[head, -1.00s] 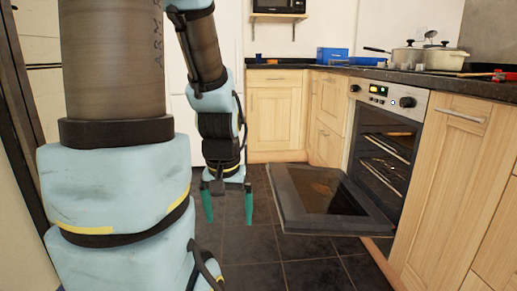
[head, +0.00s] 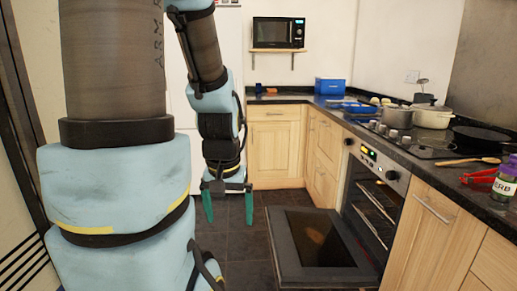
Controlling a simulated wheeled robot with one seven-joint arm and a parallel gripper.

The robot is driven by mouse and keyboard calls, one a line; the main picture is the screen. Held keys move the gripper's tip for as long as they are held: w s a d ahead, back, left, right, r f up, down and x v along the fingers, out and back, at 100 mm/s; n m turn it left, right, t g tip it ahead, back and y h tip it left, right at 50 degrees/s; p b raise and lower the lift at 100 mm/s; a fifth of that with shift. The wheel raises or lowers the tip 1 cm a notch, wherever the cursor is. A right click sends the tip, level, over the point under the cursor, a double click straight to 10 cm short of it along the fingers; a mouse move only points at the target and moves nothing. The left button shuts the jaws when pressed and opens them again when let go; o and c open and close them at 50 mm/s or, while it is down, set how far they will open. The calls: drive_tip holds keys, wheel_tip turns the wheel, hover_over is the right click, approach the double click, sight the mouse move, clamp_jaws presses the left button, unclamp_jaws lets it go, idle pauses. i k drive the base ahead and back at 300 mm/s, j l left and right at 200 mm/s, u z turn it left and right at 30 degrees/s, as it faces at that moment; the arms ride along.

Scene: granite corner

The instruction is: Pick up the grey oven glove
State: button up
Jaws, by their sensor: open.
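I cannot make out a grey oven glove anywhere in the head view. My gripper (head: 228,207) hangs pointing down over the dark floor, left of the open oven door. Its two green fingers are apart with nothing between them. The oven (head: 376,190) is in the right-hand cabinet row, and its door (head: 290,245) is folded down, jutting into the floor space. My own arm hides much of the left side of the view.
The dark counter (head: 415,160) carries pots (head: 432,117), a dark pan (head: 482,139), a wooden spoon (head: 467,162), red-handled tongs (head: 478,176), a herb jar (head: 505,181) and a blue box (head: 330,86). A microwave (head: 279,32) sits on a wall shelf. Floor between gripper and back cabinets is clear.

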sight(327, 102)
drive_tip(key=z, duration=1.25)
drive_tip(key=i+j, duration=0.15)
drive_tip(key=j, duration=0.25)
drive_tip(key=i+j, duration=0.1)
drive_tip(key=j, duration=0.35)
drive_tip(key=i+j, duration=0.15)
drive_tip(key=j, duration=0.25)
drive_tip(key=i+j, duration=0.15)
drive_tip(key=j, duration=0.3)
drive_tip(key=i+j, duration=0.15)
drive_tip(key=j, duration=0.25)
drive_tip(key=i+j, duration=0.1)
drive_tip(key=j, duration=0.35)
drive_tip(key=i+j, duration=0.15)
drive_tip(key=j, duration=0.25)
drive_tip(key=i+j, duration=1.45)
